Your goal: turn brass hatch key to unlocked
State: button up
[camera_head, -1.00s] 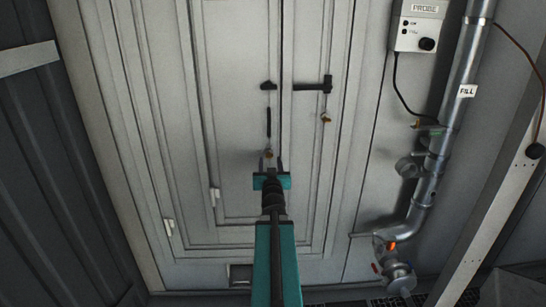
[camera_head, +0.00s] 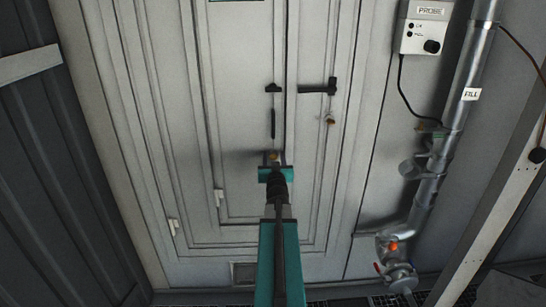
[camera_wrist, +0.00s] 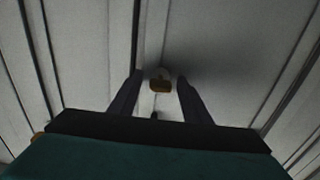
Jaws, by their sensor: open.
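The brass hatch key (camera_head: 273,156) sits on the pale door in the head view, just beyond my gripper's fingertips. In the wrist view the brass key (camera_wrist: 160,86) shows between the two dark fingers, near their tips. My gripper (camera_head: 274,158) is open, with one finger on each side of the key; it also shows in the wrist view (camera_wrist: 160,80). I cannot tell whether either finger touches the key. A second small brass piece (camera_head: 330,120) hangs under the black handle (camera_head: 318,88) on the right.
A dark vertical pull (camera_head: 272,124) and a black latch (camera_head: 273,87) are on the door above the key. A metal fill pipe (camera_head: 448,150) with valves and a probe box (camera_head: 424,30) stand to the right. A dark ribbed wall (camera_head: 50,170) is at left.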

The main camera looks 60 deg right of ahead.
jog(key=shift+c, duration=0.2)
jog(key=shift+w, duration=0.1)
jog(key=c, duration=1)
